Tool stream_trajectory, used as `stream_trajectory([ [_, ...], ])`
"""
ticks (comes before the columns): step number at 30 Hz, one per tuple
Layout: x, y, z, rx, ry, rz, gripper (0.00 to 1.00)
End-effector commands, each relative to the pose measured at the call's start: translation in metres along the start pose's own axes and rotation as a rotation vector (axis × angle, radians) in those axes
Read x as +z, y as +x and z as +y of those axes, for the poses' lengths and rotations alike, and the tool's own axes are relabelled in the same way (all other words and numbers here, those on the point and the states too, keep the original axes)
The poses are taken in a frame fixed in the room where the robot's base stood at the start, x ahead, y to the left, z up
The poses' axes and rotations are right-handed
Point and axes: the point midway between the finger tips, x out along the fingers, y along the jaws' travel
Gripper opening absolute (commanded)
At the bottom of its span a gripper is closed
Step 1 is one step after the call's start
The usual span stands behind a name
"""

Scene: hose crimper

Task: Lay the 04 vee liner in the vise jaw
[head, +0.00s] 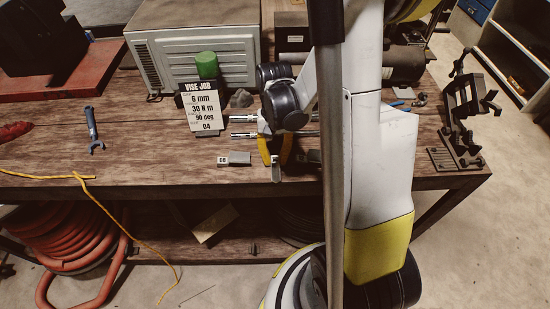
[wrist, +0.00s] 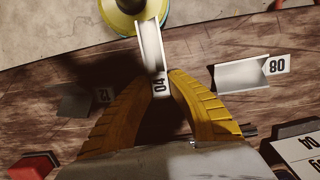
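The 04 vee liner (wrist: 149,45) is a light grey V-shaped channel with a white tag reading 04. It stands between the yellow fingertips of my gripper (wrist: 163,76), which are closed on its tag end. In the head view, my gripper (head: 275,160) is above the bench's front edge with the liner (head: 276,174) below the fingertips. A black vise-like fixture (head: 468,105) stands at the bench's right end, well away from my gripper. Its jaw is too small to make out clearly.
The 08 liner (head: 238,158) lies left of my gripper; a 12-tagged liner (wrist: 78,103) lies in shadow. A card (head: 203,108) reads VISE JOB, 6 mm, 30 N m, 90 deg, 04. A blue wrench (head: 92,130) lies left. My arm hides part of the bench.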

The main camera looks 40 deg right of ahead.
Motion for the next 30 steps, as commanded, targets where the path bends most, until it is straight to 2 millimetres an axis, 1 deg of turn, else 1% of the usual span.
stream_trajectory([
  [1, 0.0, 0.001, 0.0, 0.0, 0.0, 0.0, 0.31],
  [2, 0.0, 0.0, 0.0, 0.0, 0.0, 0.0, 0.38],
  [11, 0.0, -0.001, 0.0, 0.0, 0.0, 0.0, 0.38],
  [14, 0.001, -0.007, 0.0, 0.0, 0.0, 0.0, 0.38],
  [17, 0.001, -0.024, 0.0, 0.0, 0.0, 0.0, 0.38],
  [24, 0.002, -0.08, 0.0, 0.0, 0.001, 0.0, 0.38],
  [27, 0.001, -0.099, 0.0, 0.0, 0.001, 0.0, 0.38],
  [30, 0.001, -0.113, 0.0, 0.0, 0.0, 0.0, 0.38],
])
